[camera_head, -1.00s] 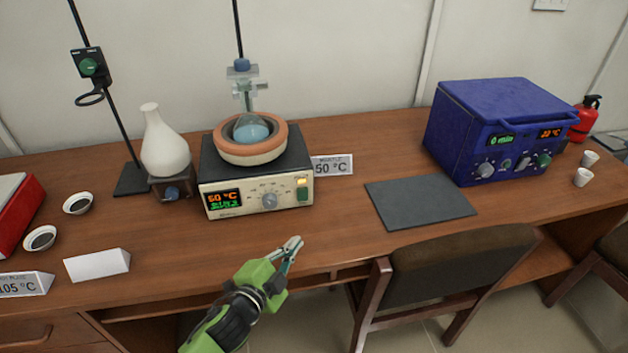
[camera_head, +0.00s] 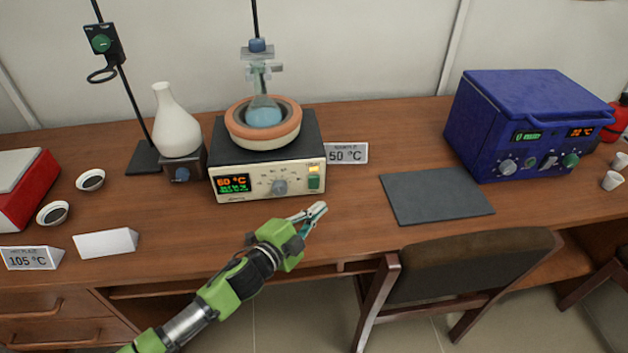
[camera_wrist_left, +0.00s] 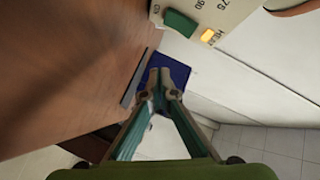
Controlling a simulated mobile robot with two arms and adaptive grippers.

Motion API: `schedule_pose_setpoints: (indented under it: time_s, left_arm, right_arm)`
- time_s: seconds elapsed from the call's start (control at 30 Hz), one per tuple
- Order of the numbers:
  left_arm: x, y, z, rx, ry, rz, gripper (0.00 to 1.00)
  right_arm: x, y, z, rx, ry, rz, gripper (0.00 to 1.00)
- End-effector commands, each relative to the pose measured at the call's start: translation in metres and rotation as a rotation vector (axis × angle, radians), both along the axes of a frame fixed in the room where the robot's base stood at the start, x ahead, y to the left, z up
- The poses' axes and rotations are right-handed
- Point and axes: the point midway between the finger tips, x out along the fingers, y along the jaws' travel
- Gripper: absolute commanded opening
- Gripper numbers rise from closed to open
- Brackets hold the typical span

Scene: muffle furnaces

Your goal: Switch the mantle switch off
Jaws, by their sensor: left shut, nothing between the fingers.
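The heating mantle (camera_head: 235,188) stands on the desk with an orange-rimmed bowl (camera_head: 283,138) and a flask of blue liquid on top. Its display (camera_head: 234,183) is lit, reading about 50 or 60 °C. The green mantle switch (camera_head: 314,183) is at the right end of its front panel, below a lit amber lamp (camera_head: 314,170). In the left wrist view the switch (camera_wrist_left: 181,23) and lamp (camera_wrist_left: 208,35) show at the top. My left gripper (camera_head: 317,210) is shut and empty, in front of and below the switch, apart from it. The wrist view also shows its closed fingertips (camera_wrist_left: 160,78). My right gripper is not in view.
A "50 °C" card (camera_head: 350,153) stands right of the mantle. A dark mat (camera_head: 437,197) and a blue furnace (camera_head: 530,115) are further right. A white flask (camera_head: 170,125) stands left of the mantle. A chair (camera_head: 470,275) is at the desk's front.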

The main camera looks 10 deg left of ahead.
Motion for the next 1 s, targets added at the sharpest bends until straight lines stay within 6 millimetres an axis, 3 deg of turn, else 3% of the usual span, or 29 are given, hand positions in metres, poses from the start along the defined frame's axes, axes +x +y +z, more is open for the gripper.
schedule_pose_setpoints:
  time_s: [0.2, 0.4, 1.0]
  left_arm:
    - [0.031, 0.010, 0.004, 0.003, -0.003, 0.001, 0.00]
    - [0.049, 0.014, 0.007, 0.002, -0.001, 0.000, 0.00]
    - [0.055, 0.016, 0.007, 0.000, 0.000, 0.000, 0.00]
  right_arm:
    - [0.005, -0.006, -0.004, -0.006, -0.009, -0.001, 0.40]
    - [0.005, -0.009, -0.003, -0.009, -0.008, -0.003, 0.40]
    - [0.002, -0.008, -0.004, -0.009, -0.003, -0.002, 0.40]
